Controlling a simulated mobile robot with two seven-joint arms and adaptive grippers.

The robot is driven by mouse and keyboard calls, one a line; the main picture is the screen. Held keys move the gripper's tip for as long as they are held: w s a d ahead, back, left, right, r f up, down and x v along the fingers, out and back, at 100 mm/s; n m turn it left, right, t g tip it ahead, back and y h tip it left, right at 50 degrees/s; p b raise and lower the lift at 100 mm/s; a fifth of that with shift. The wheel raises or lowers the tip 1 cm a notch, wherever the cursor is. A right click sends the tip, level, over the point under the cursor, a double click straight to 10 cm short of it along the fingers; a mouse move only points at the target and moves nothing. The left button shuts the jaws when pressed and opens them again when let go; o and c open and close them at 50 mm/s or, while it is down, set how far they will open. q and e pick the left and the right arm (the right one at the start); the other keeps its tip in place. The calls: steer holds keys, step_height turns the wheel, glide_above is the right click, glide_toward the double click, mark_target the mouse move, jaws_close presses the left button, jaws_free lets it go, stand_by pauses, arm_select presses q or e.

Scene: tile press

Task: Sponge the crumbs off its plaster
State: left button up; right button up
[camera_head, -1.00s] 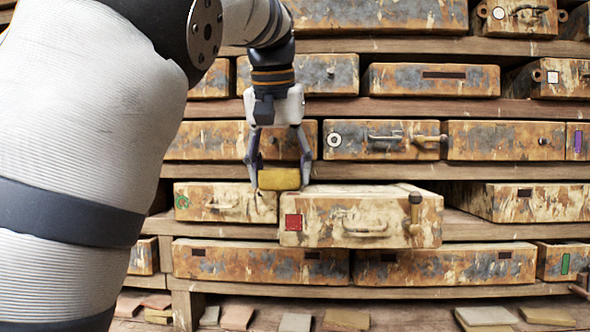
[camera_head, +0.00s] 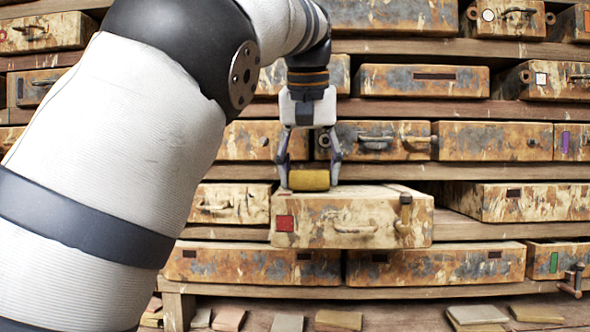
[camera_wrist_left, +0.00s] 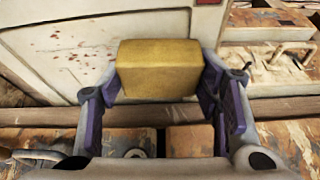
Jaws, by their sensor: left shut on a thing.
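My left gripper (camera_head: 308,170) is shut on a yellow sponge (camera_head: 309,180), held between its two fingers. The sponge also shows in the left wrist view (camera_wrist_left: 159,70). In the head view it is at the upper left edge of the pulled-out mould box (camera_head: 352,219) with the red square mark. Whether it touches the top, I cannot tell. In the left wrist view the box's pale plaster top (camera_wrist_left: 105,25) shows, with small reddish crumbs (camera_wrist_left: 75,48) to the left of the sponge. The sponge hides part of the plaster. My right gripper is not in view.
Several rusty mould boxes fill the wooden shelves around. A shelf board (camera_head: 390,171) with boxes above runs behind the pulled-out box. A latch handle (camera_head: 404,215) sticks up at that box's right front. Loose tiles (camera_head: 338,319) lie on the bottom shelf.

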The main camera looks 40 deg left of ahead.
mark_target(328, 170)
arm_select(q)
steer(key=shift+w+d+f, duration=0.15)
steer(key=shift+w+d, duration=1.75)
steer(key=shift+d, duration=0.2)
steer(key=shift+w+d, duration=0.15)
steer(key=shift+d, duration=0.2)
steer(key=shift+r, duration=0.3)
steer(key=shift+s+a, duration=1.1)
steer(key=shift+a, duration=0.15)
steer(key=shift+s+a+f, duration=0.15)
steer(key=shift+s+a, duration=0.9)
steer(key=shift+a, duration=0.2)
steer(key=shift+s+a+f, duration=0.15)
steer(key=shift+s+a, duration=0.9)
steer(key=shift+a, duration=0.2)
steer(key=shift+s+a, duration=0.95)
steer(key=shift+a, duration=0.2)
steer(key=shift+r, duration=0.1)
